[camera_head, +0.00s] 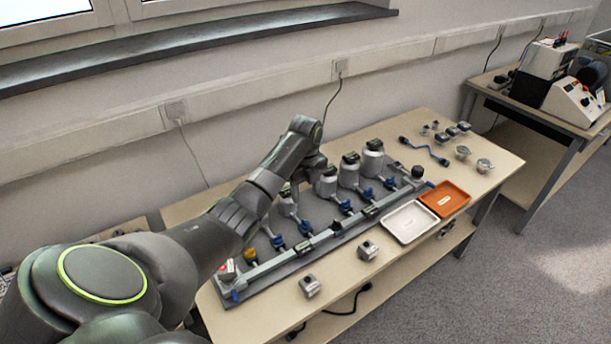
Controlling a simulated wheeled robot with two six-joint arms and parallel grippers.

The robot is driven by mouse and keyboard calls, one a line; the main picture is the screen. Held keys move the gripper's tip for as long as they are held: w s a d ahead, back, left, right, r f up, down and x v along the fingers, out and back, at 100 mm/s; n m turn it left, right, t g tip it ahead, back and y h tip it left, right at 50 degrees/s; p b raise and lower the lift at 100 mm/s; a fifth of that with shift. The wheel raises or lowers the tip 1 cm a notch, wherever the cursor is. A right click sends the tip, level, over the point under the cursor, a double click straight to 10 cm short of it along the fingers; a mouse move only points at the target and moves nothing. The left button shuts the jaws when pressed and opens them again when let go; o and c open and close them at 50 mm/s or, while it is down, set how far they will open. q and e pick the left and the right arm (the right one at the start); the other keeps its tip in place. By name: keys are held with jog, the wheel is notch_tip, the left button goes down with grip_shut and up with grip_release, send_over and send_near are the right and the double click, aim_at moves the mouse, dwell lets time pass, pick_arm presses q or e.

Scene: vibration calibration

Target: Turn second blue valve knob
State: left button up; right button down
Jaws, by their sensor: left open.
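A row of blue valve knobs runs along a grey pipe assembly (330,232) on the wooden table. From the left they are a first blue knob (278,242), a second blue knob (305,228), a third (346,208), and others further right. My left arm reaches in from the left, bends above the assembly and points down. My left gripper (296,192) is open, behind and above the second knob, among the grey canisters (327,182). It looks apart from the knob. Its fingertips are small and partly hard to make out. My right gripper is not in view.
A white tray (388,234) and an orange tray (462,196) lie at the table's right front. Small metal blocks (310,286) stand along the front edge. A second bench with instruments (574,103) stands further right.

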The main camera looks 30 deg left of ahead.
pick_arm(q)
notch_tip(320, 180, up, 6)
jog(key=shift+f, duration=0.25)
dwell(0.5)
